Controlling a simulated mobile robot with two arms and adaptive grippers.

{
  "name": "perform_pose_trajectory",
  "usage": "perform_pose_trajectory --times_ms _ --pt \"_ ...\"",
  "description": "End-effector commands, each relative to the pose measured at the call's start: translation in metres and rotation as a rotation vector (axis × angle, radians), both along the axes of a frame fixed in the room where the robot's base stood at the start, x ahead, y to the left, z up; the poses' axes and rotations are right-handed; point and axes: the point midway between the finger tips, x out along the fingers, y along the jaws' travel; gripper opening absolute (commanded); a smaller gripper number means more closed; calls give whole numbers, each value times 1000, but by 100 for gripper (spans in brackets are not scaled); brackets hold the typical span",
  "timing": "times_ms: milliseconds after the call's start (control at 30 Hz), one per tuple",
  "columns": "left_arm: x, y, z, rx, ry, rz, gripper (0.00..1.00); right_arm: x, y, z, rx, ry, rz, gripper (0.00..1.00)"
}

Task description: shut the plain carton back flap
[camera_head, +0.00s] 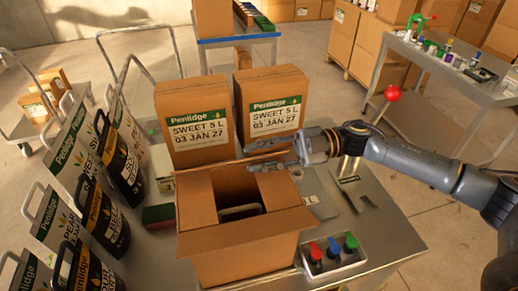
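The plain carton (240,258) stands open on the metal table in the middle of the head view. Its front flap (245,230) is folded outward toward me, and a dark item with a pale handle (240,211) shows inside. The back flap (208,166) shows as a thin brown strip along the far edge, roughly upright and seen nearly edge-on. My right gripper (255,157) reaches in from the right at this far edge, its fingers apart, over the back flap's right part. I cannot tell whether it touches the flap. My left gripper is out of view.
Two labelled Penlidge cartons (198,122) (270,104) stand close behind. Dark labelled jugs (103,215) line the left. A tray of red, blue and green-topped items (333,256) sits at front right. A green and red sponge (158,216) lies left of the carton.

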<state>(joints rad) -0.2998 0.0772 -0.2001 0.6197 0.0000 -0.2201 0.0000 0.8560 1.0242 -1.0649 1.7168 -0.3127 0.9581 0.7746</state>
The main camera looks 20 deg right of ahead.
Motion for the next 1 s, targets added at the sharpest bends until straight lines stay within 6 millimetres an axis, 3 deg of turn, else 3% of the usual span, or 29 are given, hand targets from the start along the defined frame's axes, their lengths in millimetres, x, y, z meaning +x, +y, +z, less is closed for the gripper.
perform_pose_trajectory --times_ms 300,433,733,1000 --pt "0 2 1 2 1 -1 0 0 3 0 0 0 0 25" --pt "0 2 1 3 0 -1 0 0 2 0 0 0 0 0" --pt "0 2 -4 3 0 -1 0 -1 2 -3 0 -18 0 0" --pt "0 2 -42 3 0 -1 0 -10 2 -18 0 -236 -1 0"
